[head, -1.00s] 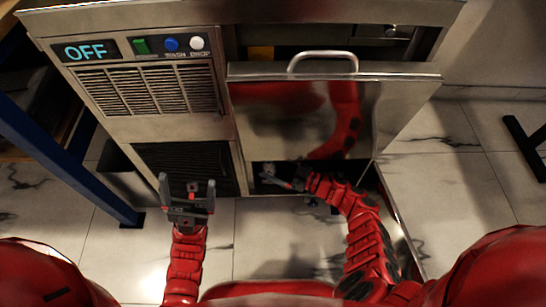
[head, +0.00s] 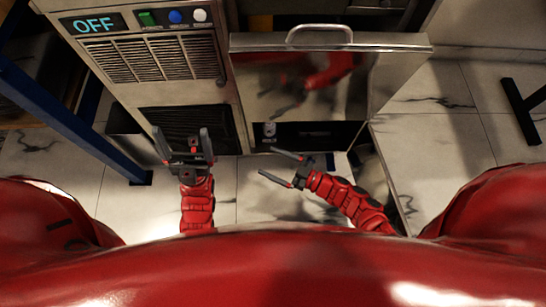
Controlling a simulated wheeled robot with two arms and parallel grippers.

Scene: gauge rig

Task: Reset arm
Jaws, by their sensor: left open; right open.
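My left gripper (head: 183,146) is open and empty, fingers pointing up the picture, in front of the dark lower grille of the steel machine. My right gripper (head: 274,166) is open and empty, below the dark opening under the steel door, fingers pointing left. Both arms are red. The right gripper looks apart from the machine. The machine (head: 222,120) has a display reading OFF (head: 93,24).
A steel door (head: 300,85) with a bar handle (head: 319,32) hangs at the machine's front. Green, blue and white buttons sit beside the display. A blue frame (head: 70,115) stands at left.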

